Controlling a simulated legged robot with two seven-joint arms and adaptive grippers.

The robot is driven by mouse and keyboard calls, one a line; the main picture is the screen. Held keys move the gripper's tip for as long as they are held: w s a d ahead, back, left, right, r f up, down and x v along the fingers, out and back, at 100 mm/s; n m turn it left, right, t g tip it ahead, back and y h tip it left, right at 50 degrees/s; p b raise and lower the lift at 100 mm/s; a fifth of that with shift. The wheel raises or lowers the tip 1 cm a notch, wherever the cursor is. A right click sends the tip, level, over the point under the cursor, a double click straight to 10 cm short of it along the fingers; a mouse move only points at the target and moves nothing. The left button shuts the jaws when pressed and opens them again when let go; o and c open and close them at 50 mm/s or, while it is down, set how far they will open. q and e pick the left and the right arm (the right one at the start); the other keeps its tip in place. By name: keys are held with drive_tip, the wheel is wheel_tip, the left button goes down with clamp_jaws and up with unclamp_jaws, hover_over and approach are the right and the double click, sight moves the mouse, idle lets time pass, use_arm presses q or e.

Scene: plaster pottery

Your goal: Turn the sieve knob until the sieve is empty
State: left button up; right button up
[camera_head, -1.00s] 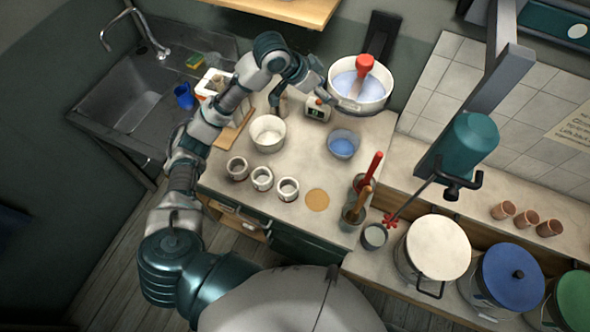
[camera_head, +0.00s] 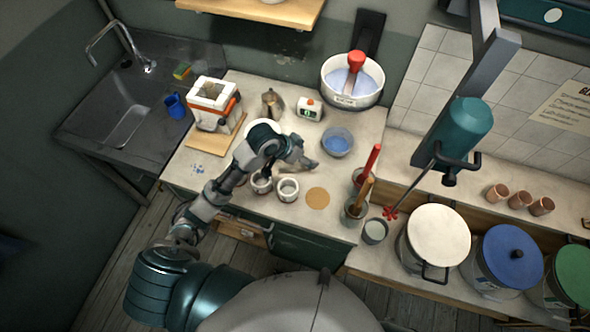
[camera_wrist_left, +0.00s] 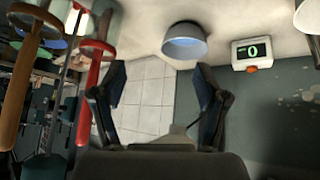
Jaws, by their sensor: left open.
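The sieve (camera_head: 345,97) is a white round pan on a dark wall bracket at the back of the worktop. Its red knob (camera_head: 356,58) stands up from the middle, and pale bluish powder (camera_head: 365,84) shows inside. My left gripper (camera_head: 312,166) is open and empty over the worktop, in front of the sieve and well apart from the knob. Its two spread fingers show in the left wrist view (camera_wrist_left: 160,85) with nothing between them. The sieve is not clearly seen there. My right gripper is not in view.
A blue bowl (camera_head: 337,141) and a scale (camera_head: 309,109) stand in front of the sieve; the scale reads 0 in the wrist view (camera_wrist_left: 252,53). A white bowl (camera_head: 262,126) and small cups (camera_head: 288,189) are near my left arm. Red- and wooden-handled tools (camera_head: 371,160) stand right.

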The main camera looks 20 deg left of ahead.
use_arm(q)
drive_tip(key=shift+n, duration=0.3)
drive_tip(key=s+f, duration=0.1)
drive_tip(key=f, duration=0.1)
drive_tip(key=s+f, duration=0.1)
drive_tip(key=s, duration=0.1)
drive_tip(key=shift+s+a+f, duration=0.15)
drive_tip(key=shift+a+f, duration=0.2)
drive_tip(key=shift+a, duration=0.05)
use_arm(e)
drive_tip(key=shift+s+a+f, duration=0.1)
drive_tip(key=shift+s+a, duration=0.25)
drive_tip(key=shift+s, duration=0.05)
use_arm(q)
drive_tip(key=shift+c, duration=0.2)
